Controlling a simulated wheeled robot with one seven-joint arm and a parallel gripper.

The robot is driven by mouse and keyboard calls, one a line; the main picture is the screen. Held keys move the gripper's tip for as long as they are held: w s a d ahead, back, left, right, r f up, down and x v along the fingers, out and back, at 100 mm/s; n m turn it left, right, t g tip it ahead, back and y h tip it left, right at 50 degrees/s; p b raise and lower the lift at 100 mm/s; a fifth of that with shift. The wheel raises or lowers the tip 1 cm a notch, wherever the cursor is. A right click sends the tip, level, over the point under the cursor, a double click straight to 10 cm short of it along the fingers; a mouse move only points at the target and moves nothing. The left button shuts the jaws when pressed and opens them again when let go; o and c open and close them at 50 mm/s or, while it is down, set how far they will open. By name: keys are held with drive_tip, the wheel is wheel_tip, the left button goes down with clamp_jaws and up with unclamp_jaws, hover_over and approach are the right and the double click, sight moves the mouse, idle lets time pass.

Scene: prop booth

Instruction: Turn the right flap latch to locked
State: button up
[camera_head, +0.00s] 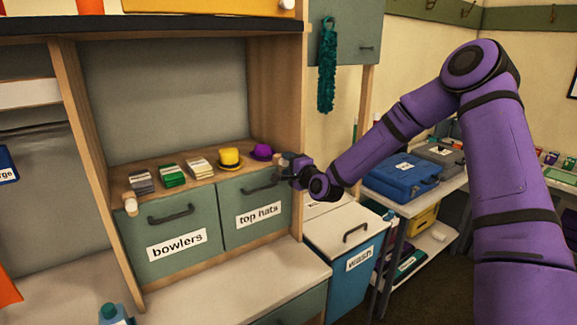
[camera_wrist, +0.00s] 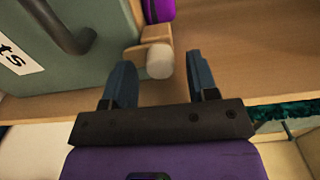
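The right flap is the green "top hats" panel (camera_head: 255,212), which looks closed and has a dark handle (camera_head: 262,187). In the wrist view the flap (camera_wrist: 90,75) fills the upper left. Its latch is a small wooden piece with a pale round knob (camera_wrist: 159,61) beside the flap's edge. I cannot tell clearly which way the latch is turned. My gripper (camera_wrist: 159,66) is open, with one blue-grey finger on each side of the knob and gaps showing. In the head view my gripper (camera_head: 287,168) is at the flap's upper right corner and largely hides the latch.
The left "bowlers" flap (camera_head: 170,225) has its own pale latch knob (camera_head: 131,205). A yellow hat (camera_head: 230,157), a purple hat (camera_head: 262,152) and small card stacks (camera_head: 172,175) sit on the shelf above. A wash bin (camera_head: 345,240) stands right of the cabinet, below my arm.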

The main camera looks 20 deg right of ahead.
drive_tip(key=v, duration=1)
drive_tip(key=shift+s, duration=0.4)
drive_tip(key=shift+d, duration=0.1)
drive_tip(key=s+d+r+n+g+h, duration=0.1)
drive_tip(key=s+r+n+g, duration=0.3)
drive_tip(key=s, duration=0.8)
drive_tip(key=s+d+r+n+g+h, duration=0.1)
drive_tip(key=s+r+n+g, duration=0.3)
drive_tip(key=s+r, duration=0.4)
drive_tip(key=s+d+r+n+g+h, duration=0.1)
drive_tip(key=s+r+n+g+h, duration=0.2)
drive_tip(key=s, duration=1.5)
wheel_tip(320, 180, up, 3)
drive_tip(key=n, duration=0.3)
drive_tip(key=shift+n+g+h, duration=0.3)
drive_tip(key=shift+g, duration=0.1)
